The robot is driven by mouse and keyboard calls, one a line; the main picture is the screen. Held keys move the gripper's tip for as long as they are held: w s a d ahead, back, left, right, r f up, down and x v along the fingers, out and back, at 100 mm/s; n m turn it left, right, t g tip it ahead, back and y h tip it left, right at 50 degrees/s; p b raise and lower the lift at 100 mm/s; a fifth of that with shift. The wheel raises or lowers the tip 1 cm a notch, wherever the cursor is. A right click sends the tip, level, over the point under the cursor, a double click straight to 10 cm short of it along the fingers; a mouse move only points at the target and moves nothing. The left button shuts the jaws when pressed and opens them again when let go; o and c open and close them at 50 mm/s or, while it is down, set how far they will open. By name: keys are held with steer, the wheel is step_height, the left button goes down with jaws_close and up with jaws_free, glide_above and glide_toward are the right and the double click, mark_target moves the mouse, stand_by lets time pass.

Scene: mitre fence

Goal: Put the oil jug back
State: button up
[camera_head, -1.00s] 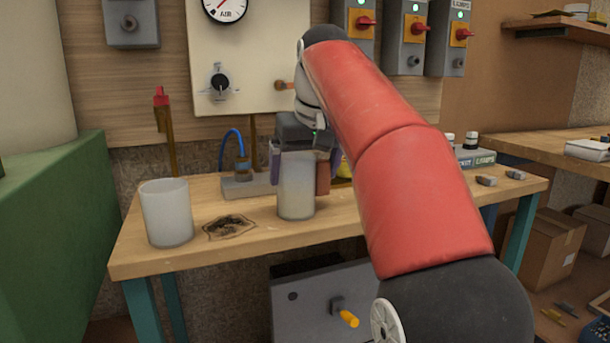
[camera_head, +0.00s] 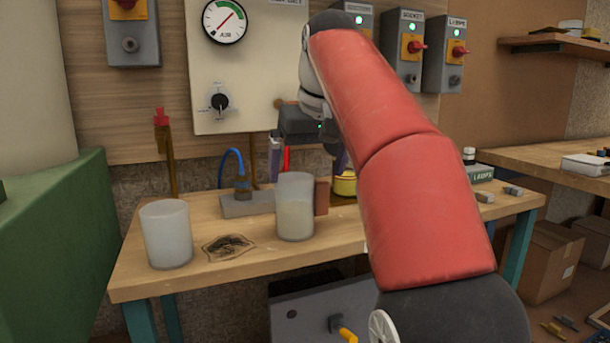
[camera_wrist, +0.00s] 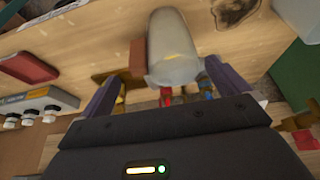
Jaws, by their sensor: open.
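A translucent jug (camera_head: 295,210) with pale yellowish contents stands upright on the wooden bench, right of a dark outlined stain. I take it for the oil jug; no label shows. A similar whitish container (camera_head: 166,235) stands left of the stain. My gripper (camera_head: 308,165) is open and empty, above and behind the jug's rim. In the wrist view the jug (camera_wrist: 172,48) lies beyond and between the spread purple fingers of my gripper (camera_wrist: 163,75), with nothing held.
The dark stain (camera_head: 228,247) marks bare bench between the containers. A grey block with a blue hose (camera_head: 240,195) sits behind. A brown block (camera_head: 321,197) stands close by the jug's right side, with a yellow item (camera_head: 344,184) behind. The bench front is clear.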

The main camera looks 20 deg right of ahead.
steer(key=s+a+f, duration=0.1)
steer(key=s+f, duration=1)
steer(key=f, duration=0.3)
steer(key=s+a+f+m+t, duration=0.1)
steer(key=s+f, duration=1)
steer(key=f, duration=0.3)
steer(key=shift+s+f, duration=0.25)
steer(key=shift+f, duration=0.1)
